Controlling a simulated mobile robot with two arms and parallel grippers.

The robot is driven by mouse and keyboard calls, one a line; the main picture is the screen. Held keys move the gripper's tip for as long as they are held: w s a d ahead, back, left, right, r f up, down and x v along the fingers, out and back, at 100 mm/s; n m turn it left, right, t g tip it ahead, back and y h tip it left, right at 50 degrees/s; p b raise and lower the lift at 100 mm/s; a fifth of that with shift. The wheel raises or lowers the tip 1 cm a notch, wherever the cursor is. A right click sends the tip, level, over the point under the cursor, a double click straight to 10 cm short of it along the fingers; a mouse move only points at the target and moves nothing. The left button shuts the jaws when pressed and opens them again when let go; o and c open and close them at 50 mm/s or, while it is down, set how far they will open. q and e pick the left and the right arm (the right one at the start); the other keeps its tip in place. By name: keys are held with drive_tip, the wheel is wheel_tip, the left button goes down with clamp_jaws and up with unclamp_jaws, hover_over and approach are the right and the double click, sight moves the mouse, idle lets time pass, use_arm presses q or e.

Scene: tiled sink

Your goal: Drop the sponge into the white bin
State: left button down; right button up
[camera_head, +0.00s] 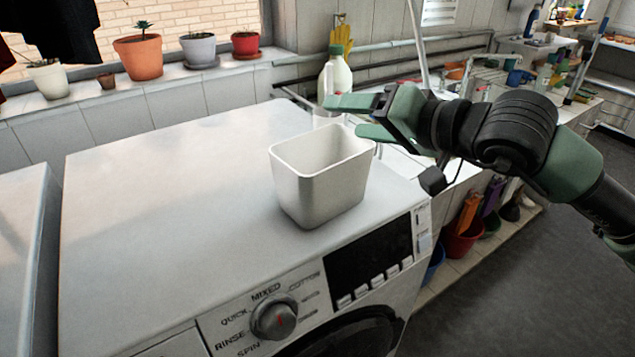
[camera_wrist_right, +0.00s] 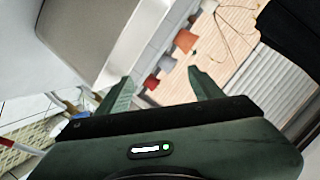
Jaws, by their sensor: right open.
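The white bin (camera_head: 318,190) stands upright on top of the washing machine in the head view. I see its inner far walls, but its floor is hidden behind the near rim. My right gripper (camera_head: 350,117) is beside the bin's upper right rim, a little above it, with its two green fingers apart and nothing visible between them. The right wrist view also shows the open, empty fingers (camera_wrist_right: 162,90). I see no sponge in either view; whether it lies at the bin's bottom I cannot tell. My left gripper is not in view.
The washing machine's top (camera_head: 170,190) is clear left of the bin. Potted plants (camera_head: 138,56) line the windowsill. Buckets (camera_head: 462,238) stand low at the right, beside open floor.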

drive_tip(key=v, duration=0.4)
drive_tip(key=shift+s+d+b, duration=0.1)
drive_tip(key=shift+d+b, duration=0.05)
drive_tip(key=shift+b, duration=0.2)
